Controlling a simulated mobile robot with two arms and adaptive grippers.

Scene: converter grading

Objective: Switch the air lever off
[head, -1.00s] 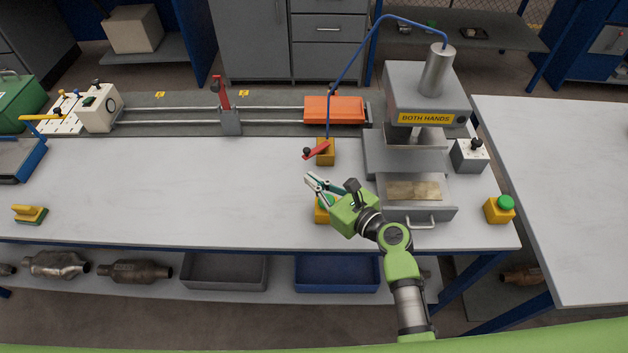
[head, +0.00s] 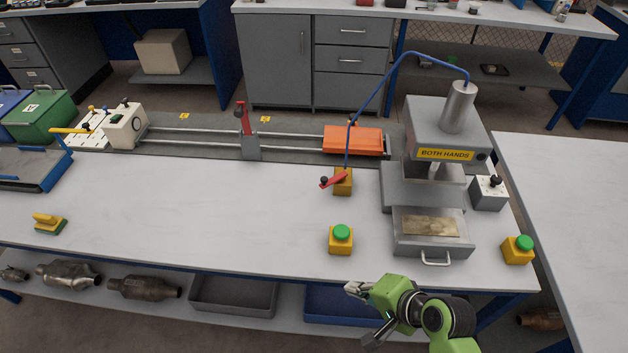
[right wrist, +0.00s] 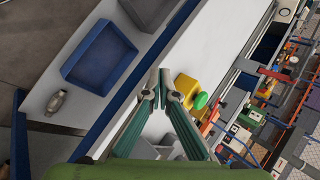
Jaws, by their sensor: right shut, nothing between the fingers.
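The air lever (head: 333,181) is a red handle with a dark knob, on a yellow valve block (head: 343,183) with a blue hose rising from it. The handle points left and slightly down in the head view, across the hose line. My right gripper (head: 352,288) is by the bench's front edge, well in front of the valve and apart from it. Its fingers are shut and empty; they also show in the right wrist view (right wrist: 163,86). My left gripper is not in view.
A yellow box with a green button (head: 341,239) stands between my right gripper and the valve. The grey press (head: 433,125) stands to the right, with another green-button box (head: 517,250). An orange carriage (head: 352,139) sits behind.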

